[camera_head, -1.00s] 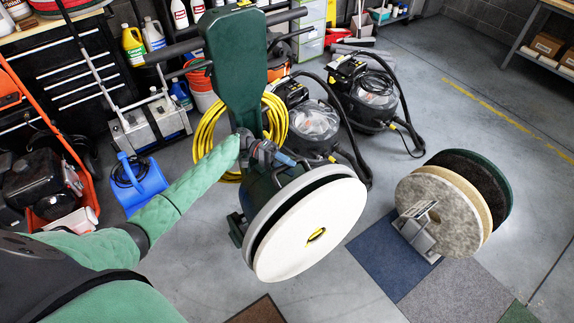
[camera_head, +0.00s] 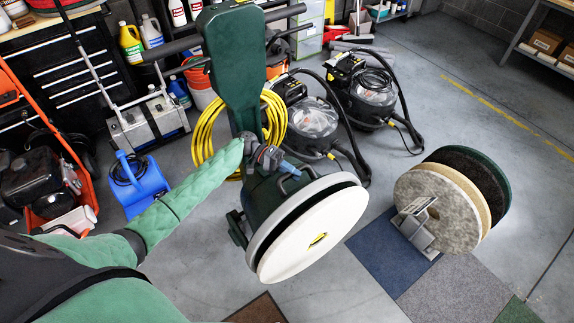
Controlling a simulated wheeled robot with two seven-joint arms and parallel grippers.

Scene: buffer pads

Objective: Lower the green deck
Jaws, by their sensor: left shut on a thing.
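The green deck (camera_head: 264,208) is the lower body of a dark green floor machine (camera_head: 229,70). It is tilted up, with a white round pad (camera_head: 316,236) facing me and the floor ahead. A grey rim shows behind the pad, and a small yellow-marked centre shows in its middle. My left gripper (camera_head: 270,158) is at the top of the deck, below the upright column, and is shut on part of the machine there. The exact part gripped is hidden by the gripper. My right gripper is not in view.
A rack with several round pads (camera_head: 437,208) stands at the right on carpet tiles (camera_head: 455,290). Two black vacuums (camera_head: 367,97) stand behind the machine.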

